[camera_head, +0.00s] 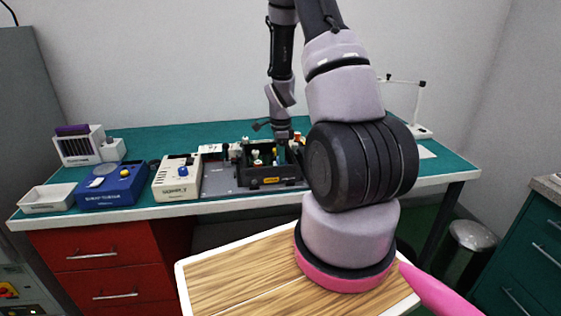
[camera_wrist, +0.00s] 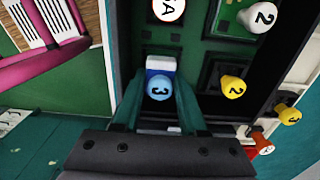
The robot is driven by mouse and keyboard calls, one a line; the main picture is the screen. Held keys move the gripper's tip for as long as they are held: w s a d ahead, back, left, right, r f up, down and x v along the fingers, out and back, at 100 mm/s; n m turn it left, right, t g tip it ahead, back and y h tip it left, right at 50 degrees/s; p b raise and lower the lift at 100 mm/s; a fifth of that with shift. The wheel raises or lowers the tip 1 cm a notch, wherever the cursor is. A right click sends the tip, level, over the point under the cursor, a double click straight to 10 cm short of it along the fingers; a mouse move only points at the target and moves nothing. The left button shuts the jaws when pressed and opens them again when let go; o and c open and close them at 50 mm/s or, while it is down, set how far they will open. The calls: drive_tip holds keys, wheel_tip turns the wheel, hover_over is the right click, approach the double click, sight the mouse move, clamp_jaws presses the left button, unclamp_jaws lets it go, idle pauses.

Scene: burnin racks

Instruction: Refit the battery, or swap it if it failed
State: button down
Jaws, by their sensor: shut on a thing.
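In the wrist view my gripper (camera_wrist: 158,82) points into a dark rack with its two teal fingers on either side of a blue round knob marked 3 (camera_wrist: 159,88). A white and blue block (camera_wrist: 160,64) shows just behind the knob. I cannot tell whether this piece is the battery or whether it is fully seated. In the head view my gripper (camera_head: 282,150) reaches down into the black open rack (camera_head: 273,184) on the bench. The fingertips are partly hidden there.
Yellow (camera_wrist: 233,87) and white (camera_wrist: 263,16) knobs marked 2 stand close right of the fingers. On the bench, left of the rack, are a cream box (camera_head: 177,181), a blue box (camera_head: 110,187), a white tray (camera_head: 45,199) and a purple-topped slotted unit (camera_head: 77,148).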

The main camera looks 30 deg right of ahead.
drive_tip(key=shift+f, duration=0.5)
idle(1.3)
drive_tip(key=shift+c, duration=1.8)
unclamp_jaws()
drive_tip(key=shift+s, duration=0.1)
drive_tip(key=shift+s, duration=0.1)
drive_tip(key=shift+w+r, duration=0.2)
drive_tip(key=shift+r, duration=2.35)
drive_tip(key=shift+r, duration=2)
